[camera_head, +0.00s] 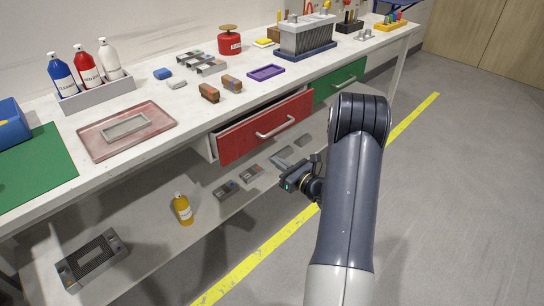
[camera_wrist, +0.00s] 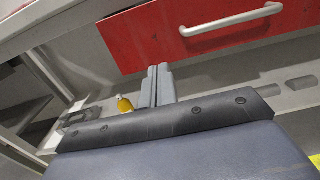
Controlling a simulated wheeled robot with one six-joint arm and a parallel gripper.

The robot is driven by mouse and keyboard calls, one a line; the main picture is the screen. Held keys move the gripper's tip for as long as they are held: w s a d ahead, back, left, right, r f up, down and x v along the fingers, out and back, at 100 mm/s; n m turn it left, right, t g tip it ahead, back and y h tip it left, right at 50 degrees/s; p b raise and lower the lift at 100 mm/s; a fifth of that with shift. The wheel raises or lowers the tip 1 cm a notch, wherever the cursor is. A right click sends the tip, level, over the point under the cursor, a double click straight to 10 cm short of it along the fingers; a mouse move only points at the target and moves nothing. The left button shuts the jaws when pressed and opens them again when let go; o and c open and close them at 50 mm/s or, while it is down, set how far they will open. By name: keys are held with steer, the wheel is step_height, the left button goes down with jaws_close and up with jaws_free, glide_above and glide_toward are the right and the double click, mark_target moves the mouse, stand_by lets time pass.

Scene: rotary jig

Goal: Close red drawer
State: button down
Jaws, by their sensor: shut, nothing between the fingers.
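The red drawer (camera_head: 264,127) is under the workbench and stands partly out, with its pale side wall showing at its left end. It has a light bar handle (camera_head: 275,127). In the wrist view the red drawer front (camera_wrist: 150,38) fills the upper part, with its handle (camera_wrist: 231,20) at upper right. My gripper (camera_head: 287,185) is below and in front of the drawer, apart from it. Its two fingers (camera_wrist: 157,86) are together with nothing between them, below the drawer's lower edge in the wrist view.
A green drawer (camera_head: 339,82) sits right of the red one and looks closed. The lower shelf holds a yellow bottle (camera_head: 183,209), small grey parts (camera_head: 225,190) and a grey jig (camera_head: 92,259). The worktop above is crowded. Open floor lies to the right.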

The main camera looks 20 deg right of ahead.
mark_target(246, 140)
steer(key=x, duration=1.2)
steer(key=shift+w+a+f, duration=0.1)
steer(key=shift+w, duration=0.05)
steer(key=b+x, duration=0.2)
steer(key=x, duration=0.2)
steer(key=shift+w+f, duration=0.1)
steer(key=shift+w+r, duration=0.2)
steer(key=shift+r, duration=0.15)
steer(key=shift+a, duration=0.1)
steer(key=shift+b, duration=0.3)
